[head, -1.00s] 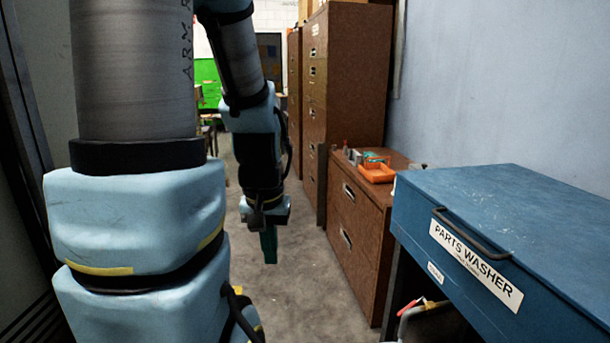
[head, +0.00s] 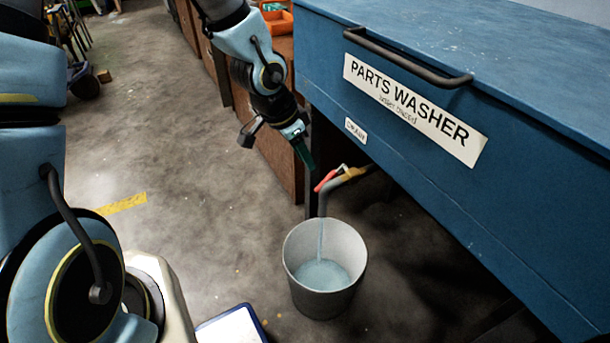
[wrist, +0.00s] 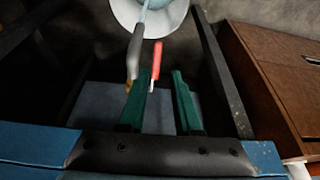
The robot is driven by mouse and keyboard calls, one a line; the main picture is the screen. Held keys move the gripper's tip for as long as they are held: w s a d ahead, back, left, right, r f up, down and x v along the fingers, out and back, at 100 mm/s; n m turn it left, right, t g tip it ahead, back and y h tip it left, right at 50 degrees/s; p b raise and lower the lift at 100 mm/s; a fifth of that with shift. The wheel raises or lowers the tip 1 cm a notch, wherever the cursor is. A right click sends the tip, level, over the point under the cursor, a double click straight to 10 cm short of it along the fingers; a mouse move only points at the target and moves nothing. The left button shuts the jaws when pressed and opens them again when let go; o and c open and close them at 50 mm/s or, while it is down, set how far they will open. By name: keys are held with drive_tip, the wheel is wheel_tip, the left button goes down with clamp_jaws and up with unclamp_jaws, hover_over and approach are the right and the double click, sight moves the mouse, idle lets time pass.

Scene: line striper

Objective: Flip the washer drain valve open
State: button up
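The blue parts washer (head: 430,90) has a drain valve with a brass body (head: 353,172), a red lever (head: 326,181) and a grey spout (head: 323,205) below its front edge. A thin stream runs from the spout into a grey bucket (head: 352,245), which holds liquid. My gripper (head: 305,155) has green fingers and is just above and left of the lever in the head view. In the wrist view my gripper (wrist: 160,88) has its fingers apart. The red lever (wrist: 157,60) shows between them, nearer the left finger. I cannot tell whether they touch.
A white drain label (head: 355,130) is on the washer front. Brown cabinets (head: 270,140) stand behind my gripper. A blue-edged tray or board (head: 232,326) lies on the floor near the bucket. The floor to the left is mostly clear.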

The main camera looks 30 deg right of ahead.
sight(324, 181)
drive_tip(key=shift+m, duration=0.3)
drive_tip(key=b+x, duration=0.1)
drive_tip(key=x, duration=0.3)
drive_tip(key=d+x, duration=0.1)
drive_tip(key=x, duration=0.3)
drive_tip(key=b+x, duration=0.1)
drive_tip(key=x, duration=0.3)
drive_tip(key=shift+s+d+r+b, duration=0.2)
drive_tip(key=shift+d+b, duration=0.05)
drive_tip(key=shift+b, duration=0.05)
clamp_jaws()
idle(0.6)
